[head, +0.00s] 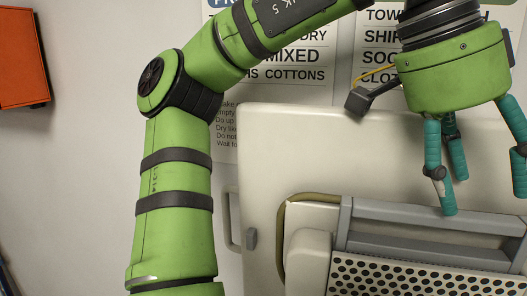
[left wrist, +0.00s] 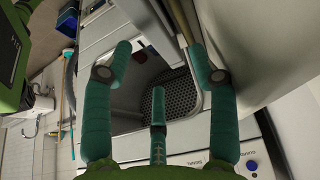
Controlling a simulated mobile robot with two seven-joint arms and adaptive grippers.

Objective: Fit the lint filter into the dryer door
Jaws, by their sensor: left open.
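The cream dryer door (head: 275,150) stands open in the head view, its inner side towards me. A grey frame (head: 405,212) with two bars sits over a perforated panel (head: 385,275) low on the door. I cannot tell whether this frame is the lint filter or its slot. My left gripper (head: 478,190) hangs above the frame, three teal fingers spread and pointing down, with nothing between them. One fingertip overlaps the frame's top bar; contact is unclear. The left wrist view shows the spread fingers (left wrist: 165,75) and a perforated surface (left wrist: 172,98) beyond. My right gripper is out of view.
An olive seal (head: 283,225) edges the door's inner panel. Printed laundry posters (head: 295,75) hang on the wall behind. An orange box (head: 22,55) is at the upper left. In the left wrist view, a control panel with a knob (left wrist: 251,165) shows at the lower right.

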